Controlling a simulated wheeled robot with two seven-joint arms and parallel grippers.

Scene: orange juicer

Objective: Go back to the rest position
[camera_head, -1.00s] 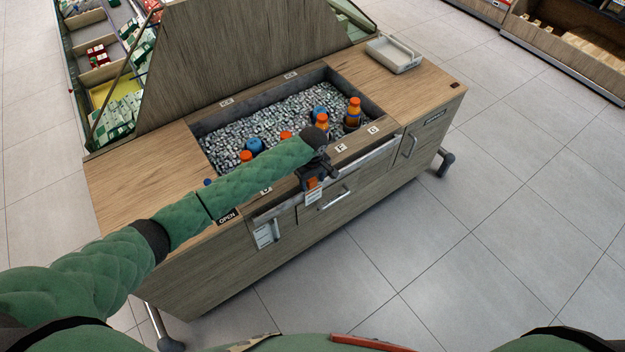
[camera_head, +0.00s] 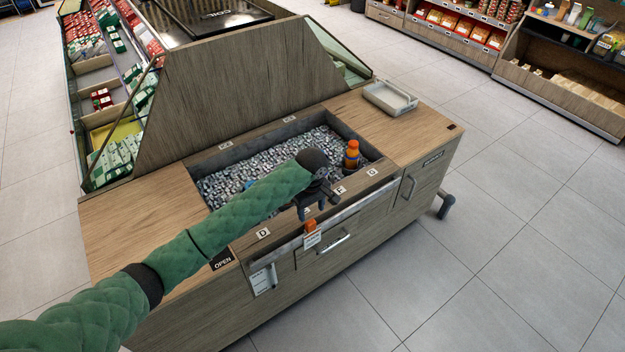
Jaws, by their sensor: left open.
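My left arm, in a green quilted sleeve, reaches in from the lower left across the wooden counter. My left gripper (camera_head: 316,203) is open over the front edge of the ice bin (camera_head: 268,146), with its fingers pointing down. It looks empty. A bottle with an orange cap (camera_head: 351,156) stands in the ice to the right of the gripper. Other bottles in the bin are mostly hidden behind my arm. My right gripper is not in view.
Grey floor (camera_head: 490,250) is clear to the right.

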